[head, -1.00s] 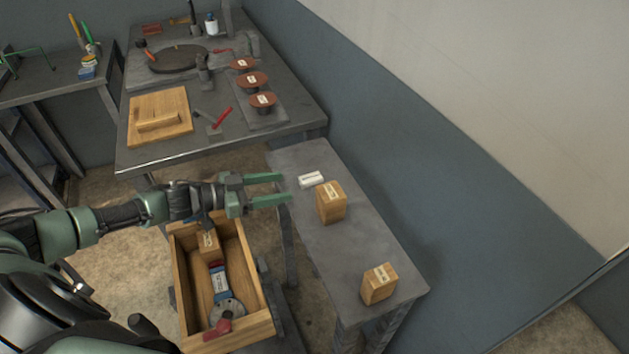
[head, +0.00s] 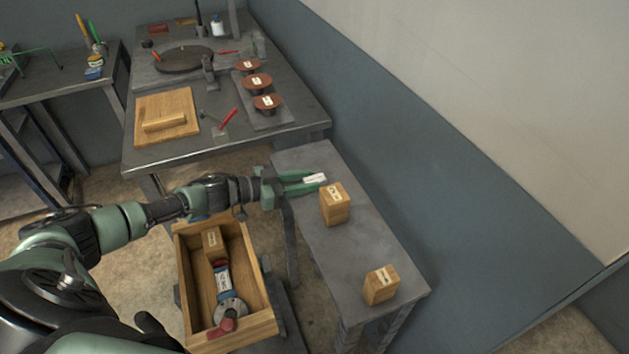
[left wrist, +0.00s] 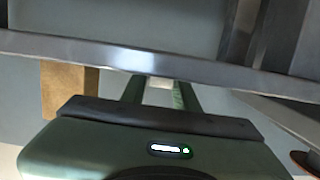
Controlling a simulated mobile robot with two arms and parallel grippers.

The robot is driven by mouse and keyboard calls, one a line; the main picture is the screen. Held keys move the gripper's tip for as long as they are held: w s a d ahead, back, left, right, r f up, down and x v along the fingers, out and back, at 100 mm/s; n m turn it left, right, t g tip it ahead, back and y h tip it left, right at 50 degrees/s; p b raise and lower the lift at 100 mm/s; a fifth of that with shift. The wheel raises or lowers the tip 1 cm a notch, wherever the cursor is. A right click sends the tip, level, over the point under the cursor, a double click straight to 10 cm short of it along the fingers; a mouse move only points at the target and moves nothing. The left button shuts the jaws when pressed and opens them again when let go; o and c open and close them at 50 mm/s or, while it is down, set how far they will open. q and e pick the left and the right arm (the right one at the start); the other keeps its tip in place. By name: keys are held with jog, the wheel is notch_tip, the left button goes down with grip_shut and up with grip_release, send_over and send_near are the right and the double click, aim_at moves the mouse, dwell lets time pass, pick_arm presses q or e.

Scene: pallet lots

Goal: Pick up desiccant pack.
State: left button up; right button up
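The desiccant pack, a small white block (head: 315,179), lies at the far end of the narrow grey bench (head: 375,238). My left gripper (head: 312,181) reaches in from the left with its green fingers on either side of the pack. The fingers look closed against it, and it appears still on the bench. In the left wrist view a pale bit of the pack (left wrist: 160,84) fills the gap between the fingers; a grey bar covers much of that view. My right gripper is not in view.
A wooden box (head: 334,206) stands close beside the pack; another (head: 381,285) stands nearer. An open wooden crate (head: 265,322) with several items is below my left arm. A larger table (head: 190,145) lies behind; a wall rises to the right.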

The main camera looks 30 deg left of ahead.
pick_arm(q)
grip_shut()
jog(key=shift+r, duration=0.1)
